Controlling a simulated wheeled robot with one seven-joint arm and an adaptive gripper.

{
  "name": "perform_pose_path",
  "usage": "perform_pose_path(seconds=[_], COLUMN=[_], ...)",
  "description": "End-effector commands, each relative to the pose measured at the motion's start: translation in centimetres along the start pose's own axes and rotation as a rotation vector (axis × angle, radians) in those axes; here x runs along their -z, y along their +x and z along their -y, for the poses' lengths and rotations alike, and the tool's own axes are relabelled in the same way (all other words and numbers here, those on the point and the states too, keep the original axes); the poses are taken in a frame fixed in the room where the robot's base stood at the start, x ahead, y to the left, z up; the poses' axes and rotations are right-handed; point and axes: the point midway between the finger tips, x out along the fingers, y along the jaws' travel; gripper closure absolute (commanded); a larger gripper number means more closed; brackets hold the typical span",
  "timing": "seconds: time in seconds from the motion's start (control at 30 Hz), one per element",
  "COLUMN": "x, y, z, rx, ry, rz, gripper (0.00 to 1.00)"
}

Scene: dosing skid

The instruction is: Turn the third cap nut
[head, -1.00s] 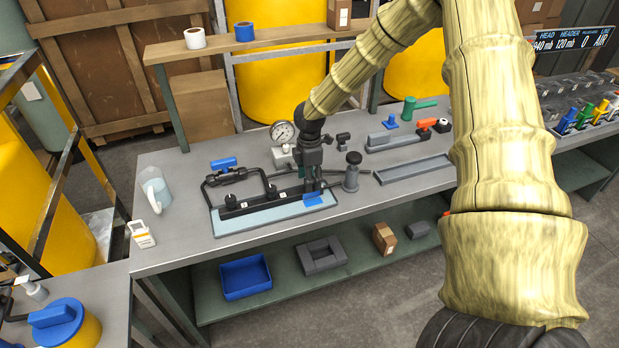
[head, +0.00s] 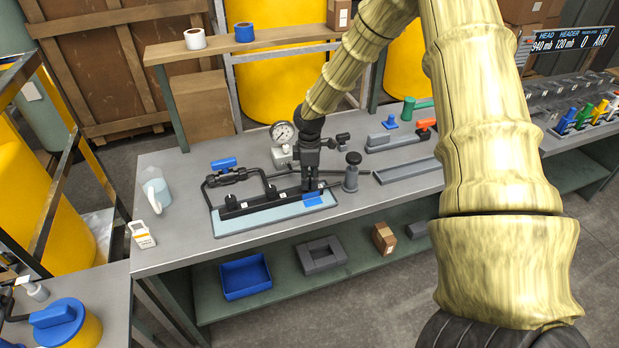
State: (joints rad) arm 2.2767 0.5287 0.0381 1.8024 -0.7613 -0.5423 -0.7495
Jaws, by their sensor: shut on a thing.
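A black header bar (head: 250,205) lies in a shallow tray with a pale blue floor (head: 262,222) on the bench. Two dark cap nuts stand up from the bar, one at the left (head: 231,201) and one in the middle (head: 271,191). My gripper (head: 311,186) points down over the right end of the bar, at the third position. It is shut on the third cap nut, which the fingers mostly hide. A blue patch (head: 314,198) lies on the tray just in front of the gripper. How far the nut has turned cannot be seen.
A dark knobbed post (head: 352,172) stands close to the right of my gripper. A pressure gauge (head: 283,132) and a blue-handled valve (head: 224,164) stand behind the bar. The front bench edge is clear.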

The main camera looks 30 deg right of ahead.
Motion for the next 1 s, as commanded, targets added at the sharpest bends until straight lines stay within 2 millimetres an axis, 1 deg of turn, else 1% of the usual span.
perform_pose_path(seconds=[0.3, 0.53, 0.73, 1.0], x=[0.04, 0.04, 0.03, 0.02], y=[-0.16, -0.16, -0.15, -0.14], z=[-0.17, -0.18, -0.19, -0.19], rx=[-0.004, -0.004, -0.004, -0.003], ry=[0.293, 0.475, 0.584, 0.657], rz=[0.001, -0.001, -0.001, -0.002], gripper=[0.95, 0.95, 0.95, 0.95])
